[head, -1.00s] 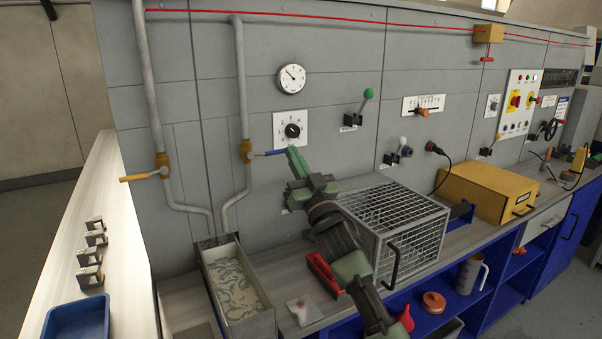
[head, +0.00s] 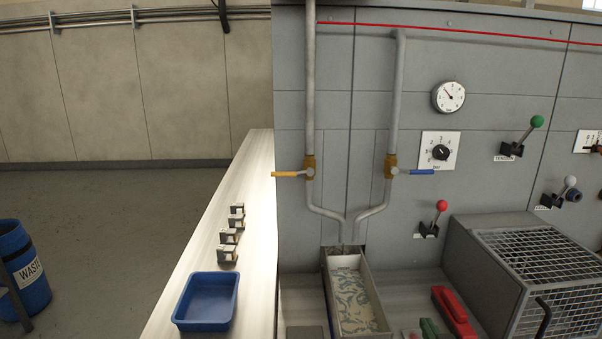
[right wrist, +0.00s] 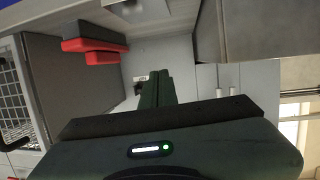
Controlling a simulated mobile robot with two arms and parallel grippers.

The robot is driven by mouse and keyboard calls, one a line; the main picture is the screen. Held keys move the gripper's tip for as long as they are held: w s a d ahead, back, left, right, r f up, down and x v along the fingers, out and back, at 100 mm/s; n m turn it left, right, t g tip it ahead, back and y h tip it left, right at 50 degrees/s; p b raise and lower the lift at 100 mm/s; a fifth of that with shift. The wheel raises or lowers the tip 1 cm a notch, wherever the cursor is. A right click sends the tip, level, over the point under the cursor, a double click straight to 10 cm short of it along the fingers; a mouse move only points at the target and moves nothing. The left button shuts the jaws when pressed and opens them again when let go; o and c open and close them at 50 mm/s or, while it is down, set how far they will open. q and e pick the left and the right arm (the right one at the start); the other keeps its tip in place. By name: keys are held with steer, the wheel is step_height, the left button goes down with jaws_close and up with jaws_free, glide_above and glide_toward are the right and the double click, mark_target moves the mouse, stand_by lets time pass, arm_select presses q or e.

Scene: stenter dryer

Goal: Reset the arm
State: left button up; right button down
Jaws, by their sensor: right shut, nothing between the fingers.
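My right gripper (head: 428,328) shows only as a small green tip at the bottom edge of the head view, low over the bench and left of a red object (head: 454,312). In the right wrist view its two dark green fingers (right wrist: 156,88) are together, with nothing between them. The blue-handled valve (head: 412,172) on the right pipe stands clear of the gripper, its handle pointing right. The yellow-handled valve (head: 292,174) on the left pipe has its handle pointing left. My left gripper is not in view.
An open trough (head: 373,290) with patterned contents sits below the pipes. A wire cage (head: 540,265) stands right of the red object. A waste bin (head: 22,270) is at far left.

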steer(key=s+a+f+n+g+y, duration=0.15)
steer(key=s+f+g, duration=0.3)
steer(key=s, duration=0.55)
steer(key=s+a+f+g, duration=0.3)
steer(key=s+f, duration=0.3)
steer(key=s, duration=0.5)
steer(key=s+a+f+n+g, duration=0.1)
steer(key=s+a+f+g, duration=0.3)
steer(key=s, duration=0.6)
step_height(320, 180, down, 27)
steer(key=s+d+g, duration=0.1)
steer(key=s, duration=0.1)
steer(key=s+d+f+g, duration=0.1)
steer(key=s+d+f, duration=0.2)
steer(key=s+f, duration=1.3)
steer(key=shift+s+d+f+n, duration=0.2)
steer(key=shift+s+n, duration=0.15)
